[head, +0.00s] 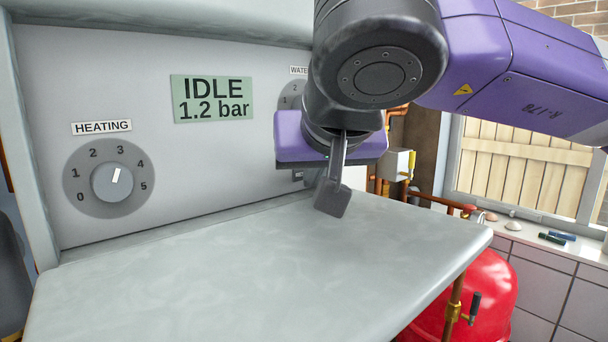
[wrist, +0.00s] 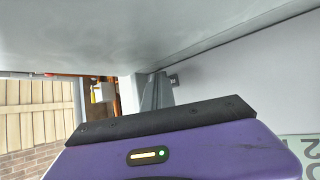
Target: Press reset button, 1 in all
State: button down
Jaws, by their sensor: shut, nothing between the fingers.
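The grey control panel (head: 220,165) carries a green display (head: 212,98) reading "IDLE 1.2 bar". No reset button can be made out clearly; my arm and gripper cover the right part of the panel in the head view. A small dark label (head: 297,175) shows partly beside my gripper, its text unreadable. My gripper (head: 332,196) is shut and empty, its fingers pointing down just in front of the panel over the lowered flap. In the wrist view my gripper (wrist: 154,90) is near a small dark mark (wrist: 173,80) on the panel; I cannot tell if they touch.
A heating knob (head: 112,182) is at the left, and a partly hidden water knob (head: 290,96) is behind my arm. The pale flap (head: 260,255) juts out below the panel. A red tank (head: 490,290), copper pipes and a windowsill (head: 540,228) are at the right.

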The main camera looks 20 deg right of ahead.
jog(key=shift+s, duration=0.1)
jog(key=shift+s+d+b, duration=0.2)
jog(key=shift+s+b, duration=0.2)
jog(key=shift+s, duration=0.25)
jog(key=shift+s, duration=0.1)
jog(key=shift+s+d+b, duration=0.25)
jog(key=shift+s, duration=0.5)
jog(key=shift+s+d+b, duration=0.2)
jog(key=shift+s+d, duration=0.1)
jog(key=shift+s, duration=0.45)
jog(key=shift+s+d+b, duration=0.25)
jog(key=shift+s, duration=0.5)
